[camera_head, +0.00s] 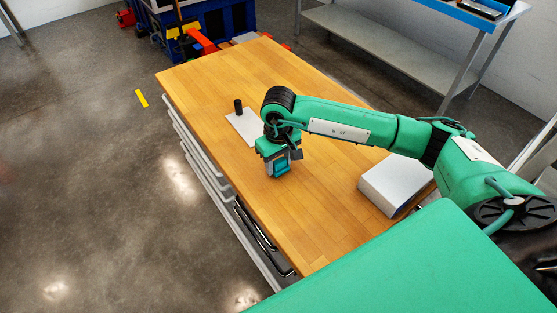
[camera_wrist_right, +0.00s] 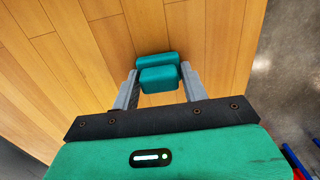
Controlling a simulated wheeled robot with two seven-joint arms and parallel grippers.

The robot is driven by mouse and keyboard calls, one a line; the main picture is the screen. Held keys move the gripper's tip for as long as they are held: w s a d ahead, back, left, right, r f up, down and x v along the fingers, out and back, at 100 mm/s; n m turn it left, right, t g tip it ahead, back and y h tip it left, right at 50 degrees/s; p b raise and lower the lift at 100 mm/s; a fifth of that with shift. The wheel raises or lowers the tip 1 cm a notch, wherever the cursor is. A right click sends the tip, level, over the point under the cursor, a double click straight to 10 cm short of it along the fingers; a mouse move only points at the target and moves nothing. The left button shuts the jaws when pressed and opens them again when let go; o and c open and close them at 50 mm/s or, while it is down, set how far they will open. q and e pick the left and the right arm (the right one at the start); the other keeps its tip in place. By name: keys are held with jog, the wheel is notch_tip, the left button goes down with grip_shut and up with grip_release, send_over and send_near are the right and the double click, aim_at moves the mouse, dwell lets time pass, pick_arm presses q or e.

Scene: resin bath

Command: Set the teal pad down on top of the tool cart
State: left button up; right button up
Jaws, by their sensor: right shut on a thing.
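I cannot tell whether the pad touches the wood. My left gripper is not in view.
A pale plate (camera_head: 238,130) with a black upright cylinder (camera_head: 238,106) lies just behind my right gripper. A white block (camera_head: 394,187) sits at the right of the top. The wood in front of the gripper is clear. A metal table (camera_head: 385,48) stands behind.

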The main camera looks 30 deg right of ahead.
jog(key=shift+f, duration=0.15)
jog(key=shift+f, duration=0.15)
jog(key=o, duration=1)
jog(key=shift+c, duration=0.2)
